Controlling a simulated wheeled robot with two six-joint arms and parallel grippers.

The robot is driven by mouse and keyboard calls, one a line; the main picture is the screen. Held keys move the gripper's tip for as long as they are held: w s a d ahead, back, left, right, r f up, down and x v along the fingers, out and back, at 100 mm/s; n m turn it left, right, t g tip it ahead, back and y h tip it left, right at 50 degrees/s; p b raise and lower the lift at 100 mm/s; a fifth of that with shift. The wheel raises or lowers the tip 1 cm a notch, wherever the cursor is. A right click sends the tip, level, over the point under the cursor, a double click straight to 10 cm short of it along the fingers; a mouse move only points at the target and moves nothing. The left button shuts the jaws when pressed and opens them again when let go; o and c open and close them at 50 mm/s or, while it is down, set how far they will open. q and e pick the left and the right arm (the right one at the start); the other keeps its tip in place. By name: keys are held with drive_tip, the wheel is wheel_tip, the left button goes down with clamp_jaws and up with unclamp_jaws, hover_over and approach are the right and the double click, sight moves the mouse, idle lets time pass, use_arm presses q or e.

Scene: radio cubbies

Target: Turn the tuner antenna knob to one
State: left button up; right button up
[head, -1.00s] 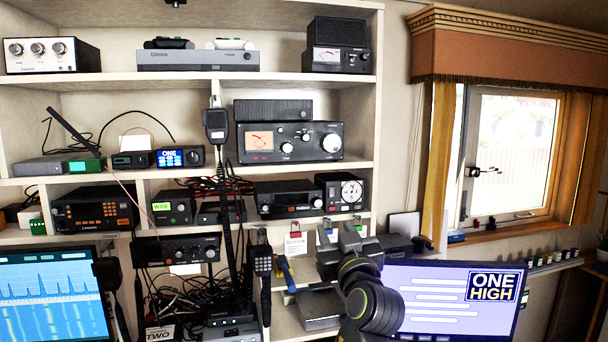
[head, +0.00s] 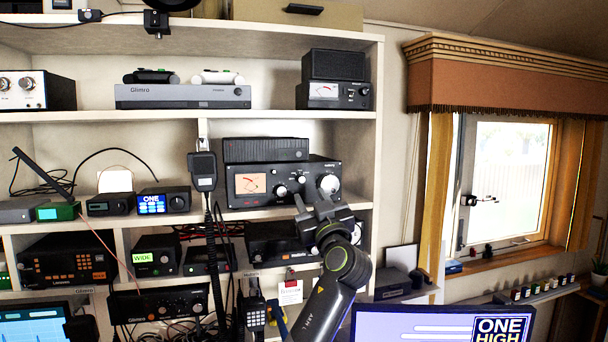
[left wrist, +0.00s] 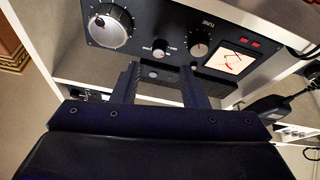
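The black tuner (head: 312,168) stands on the middle shelf with a lit meter, a large silver dial knob (head: 330,184) and smaller knobs. The left wrist view shows its face upside down, with the large knob (left wrist: 110,27), a small middle knob (left wrist: 160,48) and another knob (left wrist: 199,50) beside the meter. I cannot read which is the antenna knob. My left gripper (head: 318,200) is just below and in front of the tuner's right half. Its fingers (left wrist: 160,80) are apart and empty, pointing toward the small middle knob without visible contact. My right gripper is out of view.
A monitor (head: 420,330) at the lower right shows "ONE HIGH". A hand microphone (head: 202,170) with a coiled cord hangs left of the tuner. More radios fill the shelf below, including one (head: 272,240) behind my arm. The shelf edge runs under the tuner.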

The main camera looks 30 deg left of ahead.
sight(302, 180)
use_arm(q)
drive_tip(key=p+x, duration=0.1)
drive_tip(key=x, duration=0.1)
drive_tip(key=p+x, duration=0.1)
drive_tip(key=x, duration=0.1)
drive_tip(key=shift+r, duration=0.4)
drive_tip(key=shift+w+a, duration=0.55)
drive_tip(key=shift+a, duration=0.1)
clamp_jaws()
